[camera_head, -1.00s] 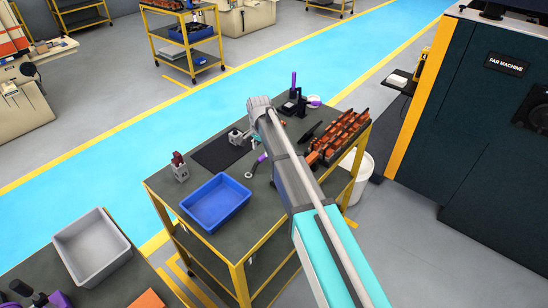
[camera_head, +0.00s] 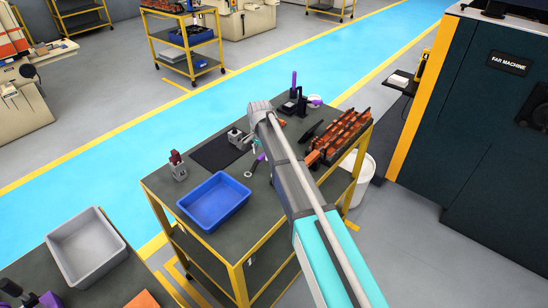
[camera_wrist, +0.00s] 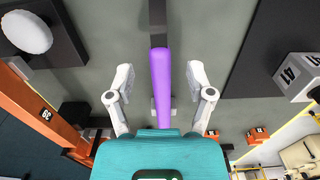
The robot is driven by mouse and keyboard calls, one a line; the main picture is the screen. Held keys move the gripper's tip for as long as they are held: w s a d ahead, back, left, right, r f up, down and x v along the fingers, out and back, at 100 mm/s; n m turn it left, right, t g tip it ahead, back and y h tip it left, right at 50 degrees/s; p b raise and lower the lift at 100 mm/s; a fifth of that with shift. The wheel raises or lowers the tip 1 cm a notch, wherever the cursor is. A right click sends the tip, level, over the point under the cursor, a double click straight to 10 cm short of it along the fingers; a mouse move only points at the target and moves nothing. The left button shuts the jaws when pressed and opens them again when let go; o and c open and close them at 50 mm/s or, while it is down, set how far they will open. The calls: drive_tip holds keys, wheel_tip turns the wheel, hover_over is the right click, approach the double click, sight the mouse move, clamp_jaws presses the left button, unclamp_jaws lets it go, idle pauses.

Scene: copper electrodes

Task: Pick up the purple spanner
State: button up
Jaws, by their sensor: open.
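The purple spanner (camera_wrist: 161,75) runs lengthwise through the middle of the wrist view, with a dark shaft continuing past its purple handle at the top. My gripper (camera_wrist: 159,71) is open, with one pale finger on each side of the handle. Gaps show between both fingers and the handle, and how far it is in depth is hard to tell. In the head view the spanner (camera_head: 260,158) lies on the dark-topped yellow cart (camera_head: 228,240), its ring end toward the blue bin. My gripper (camera_head: 257,144) is over its far part, and my arm hides some of that area.
On the cart, the blue bin (camera_head: 214,204) stands in front. An orange rack (camera_head: 341,137) is to the right, and a small grey block with a red top (camera_head: 178,166) to the left. A black stand (camera_head: 293,103) is behind. A grey bin (camera_head: 87,248) is on the nearer table.

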drive_tip(key=shift+f+b, duration=0.7)
drive_tip(key=shift+f, duration=0.25)
clamp_jaws()
